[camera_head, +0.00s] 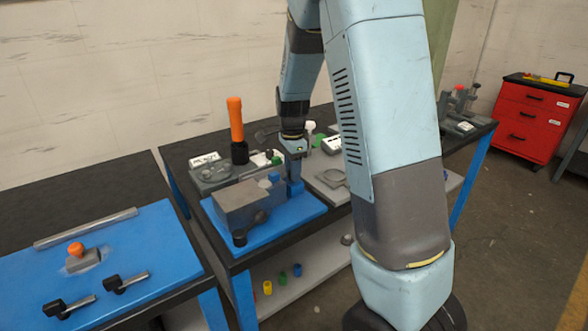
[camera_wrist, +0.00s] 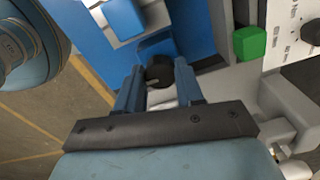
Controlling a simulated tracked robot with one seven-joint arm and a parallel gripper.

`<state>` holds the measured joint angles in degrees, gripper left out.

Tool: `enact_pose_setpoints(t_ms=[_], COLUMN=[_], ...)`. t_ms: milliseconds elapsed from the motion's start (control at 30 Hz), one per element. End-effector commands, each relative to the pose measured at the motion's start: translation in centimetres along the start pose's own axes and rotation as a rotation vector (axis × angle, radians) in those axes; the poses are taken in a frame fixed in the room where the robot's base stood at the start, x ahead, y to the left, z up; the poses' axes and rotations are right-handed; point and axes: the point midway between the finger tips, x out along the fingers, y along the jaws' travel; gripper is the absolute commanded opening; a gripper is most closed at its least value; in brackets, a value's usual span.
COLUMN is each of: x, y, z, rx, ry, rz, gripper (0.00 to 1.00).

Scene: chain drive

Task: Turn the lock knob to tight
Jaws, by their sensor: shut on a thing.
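In the wrist view, a round black knob (camera_wrist: 158,72) sits between the two blue fingers of my gripper (camera_wrist: 157,78), which are shut on it. Its base is partly hidden, and I see no readable mark of its turn position. In the head view, my gripper (camera_head: 295,187) reaches down at the right side of the grey block fixture (camera_head: 238,205) on the blue plate (camera_head: 305,212). The held knob cannot be made out there.
A blue block (camera_wrist: 123,18) and a green block (camera_wrist: 250,43) are close by in the wrist view. An orange-handled tool (camera_head: 235,120) stands upright behind the fixture. A second blue-topped table (camera_head: 150,240) is at left. A red drawer cabinet (camera_head: 535,115) stands far right.

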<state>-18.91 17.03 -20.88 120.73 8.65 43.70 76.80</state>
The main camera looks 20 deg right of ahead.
Motion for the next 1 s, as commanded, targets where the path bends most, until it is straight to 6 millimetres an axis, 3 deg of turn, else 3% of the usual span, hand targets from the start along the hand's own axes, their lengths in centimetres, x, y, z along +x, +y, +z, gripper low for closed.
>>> enact_pose_setpoints(t_ms=[667,700,933,1000], x=[-0.20,-0.20,-0.11,-0.09], y=[-0.45,-0.46,-0.27,-0.23], z=[0.32,0.32,0.17,0.13], rx=[0.061,0.061,0.062,0.062], ry=[-0.002,-0.002,-0.002,-0.001], rz=[-0.011,-0.011,-0.007,-0.005], gripper=[0.07,0.39,0.61,0.63])
